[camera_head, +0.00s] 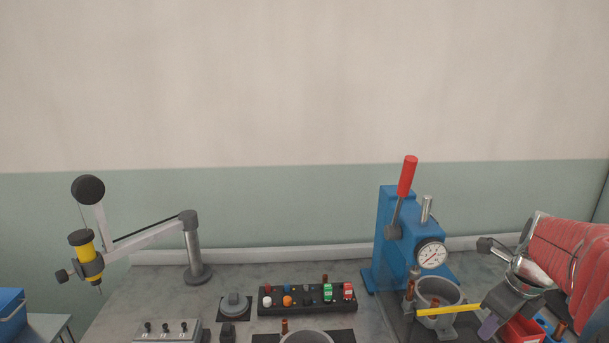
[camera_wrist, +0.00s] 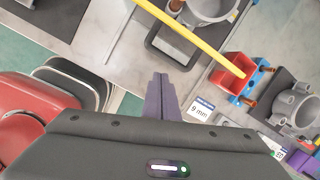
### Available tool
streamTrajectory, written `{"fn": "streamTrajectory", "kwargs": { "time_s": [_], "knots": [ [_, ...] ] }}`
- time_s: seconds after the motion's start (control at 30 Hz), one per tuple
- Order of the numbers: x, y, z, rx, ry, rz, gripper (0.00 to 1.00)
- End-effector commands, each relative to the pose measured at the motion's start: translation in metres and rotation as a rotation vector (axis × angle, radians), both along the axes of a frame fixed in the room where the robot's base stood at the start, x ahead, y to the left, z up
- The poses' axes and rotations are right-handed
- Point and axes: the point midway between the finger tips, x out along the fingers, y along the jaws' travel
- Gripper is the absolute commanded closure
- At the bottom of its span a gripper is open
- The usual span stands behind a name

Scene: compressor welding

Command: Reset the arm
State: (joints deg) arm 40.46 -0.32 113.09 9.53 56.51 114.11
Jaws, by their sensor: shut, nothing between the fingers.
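My gripper (camera_wrist: 160,80) shows in the wrist view as two dark purple-grey fingers pressed together, with nothing between them. It is above the front edge of the bench. In the head view my gripper (camera_head: 488,326) is at the lower right, its purple fingertips pointing down beside the press, under my red-sleeved arm. A thin yellow bar (camera_head: 448,310) lies in front of the grey cylindrical housing (camera_head: 437,292) by the press. The bar also shows in the wrist view (camera_wrist: 196,41), apart from the fingers.
A blue press (camera_head: 400,240) with a red lever stands left of my arm. A button panel (camera_head: 307,299) and a jointed tool stand (camera_head: 193,250) are further left. In the wrist view a red box (camera_wrist: 234,74), a grey casting (camera_wrist: 295,108) and a red seat (camera_wrist: 38,105) lie around the fingers.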

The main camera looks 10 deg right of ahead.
Motion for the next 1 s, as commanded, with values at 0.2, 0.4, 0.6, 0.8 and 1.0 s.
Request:
{"fn": "streamTrajectory", "kwargs": {
  "time_s": [0.2,0.4,0.6,0.8,1.0],
  "knots": [
    [-0.012,0.005,-0.011,-0.072,0.028,0.309,1.0],
    [-0.022,0.02,-0.014,-0.148,0.045,0.616,1.0],
    [-0.03,0.044,-0.013,-0.233,0.057,0.946,1.0],
    [-0.038,0.074,-0.01,-0.33,0.066,1.294,1.0],
    [-0.048,0.11,-0.005,-0.44,0.075,1.66,1.0]
  ]
}}
